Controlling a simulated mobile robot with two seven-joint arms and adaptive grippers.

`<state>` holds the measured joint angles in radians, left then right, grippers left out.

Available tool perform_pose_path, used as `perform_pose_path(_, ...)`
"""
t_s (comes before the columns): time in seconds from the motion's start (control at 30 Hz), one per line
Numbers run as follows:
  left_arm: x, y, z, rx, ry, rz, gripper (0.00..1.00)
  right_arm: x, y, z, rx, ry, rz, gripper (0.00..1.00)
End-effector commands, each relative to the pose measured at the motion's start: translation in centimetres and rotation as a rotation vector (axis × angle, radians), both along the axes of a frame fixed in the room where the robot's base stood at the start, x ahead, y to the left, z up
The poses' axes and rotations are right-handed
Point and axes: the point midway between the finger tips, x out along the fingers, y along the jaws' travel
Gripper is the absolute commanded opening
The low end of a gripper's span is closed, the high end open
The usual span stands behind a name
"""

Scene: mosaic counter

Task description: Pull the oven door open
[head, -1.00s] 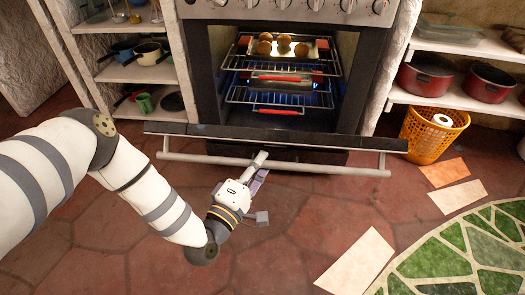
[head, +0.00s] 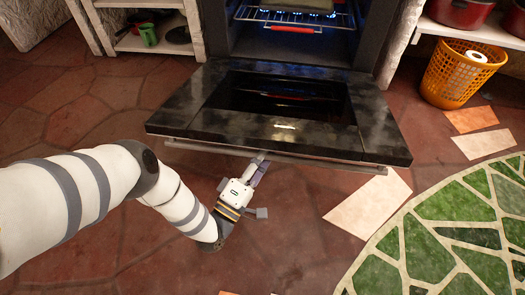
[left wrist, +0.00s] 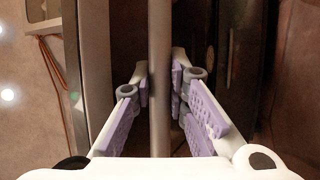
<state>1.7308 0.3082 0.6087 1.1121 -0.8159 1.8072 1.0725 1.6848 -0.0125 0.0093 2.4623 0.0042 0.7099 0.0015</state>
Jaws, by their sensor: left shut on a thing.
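The oven door (head: 200,122), dark with a glass pane, is swung far down and lies close to level in front of the oven opening. Its grey bar handle (head: 325,164) runs under the front edge. My left gripper (head: 258,163) is at the middle of the handle, in front of and below the door edge. In the left wrist view, the handle bar (left wrist: 160,120) passes between the purple-padded fingers of my left gripper (left wrist: 161,80), which is shut on it. My right gripper is not in view.
Inside the oven, a wire rack (head: 322,18) shows above the door. An orange basket (head: 455,78) stands on the floor at right, near loose tiles (head: 370,205) and a green mosaic (head: 430,248). The floor at left is clear.

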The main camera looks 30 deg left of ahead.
Motion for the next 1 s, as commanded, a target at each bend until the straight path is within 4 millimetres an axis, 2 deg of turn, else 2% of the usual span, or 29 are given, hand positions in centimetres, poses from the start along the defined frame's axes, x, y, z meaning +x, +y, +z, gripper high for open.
perform_pose_path(0.5,0.57,0.2,-0.08,0.001,-0.022,0.008,0.0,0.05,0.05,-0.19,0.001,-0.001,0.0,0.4)
perform_pose_path(0.53,0.58,0.2,-0.07,0.002,-0.022,0.008,0.19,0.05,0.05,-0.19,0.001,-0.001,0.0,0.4)
perform_pose_path(0.6,0.54,0.18,-0.12,0.001,-0.021,0.008,0.35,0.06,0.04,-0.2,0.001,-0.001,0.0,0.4)
perform_pose_path(1.0,0.33,0.12,-0.25,0.003,-0.018,0.004,0.36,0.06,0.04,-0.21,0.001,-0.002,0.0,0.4)
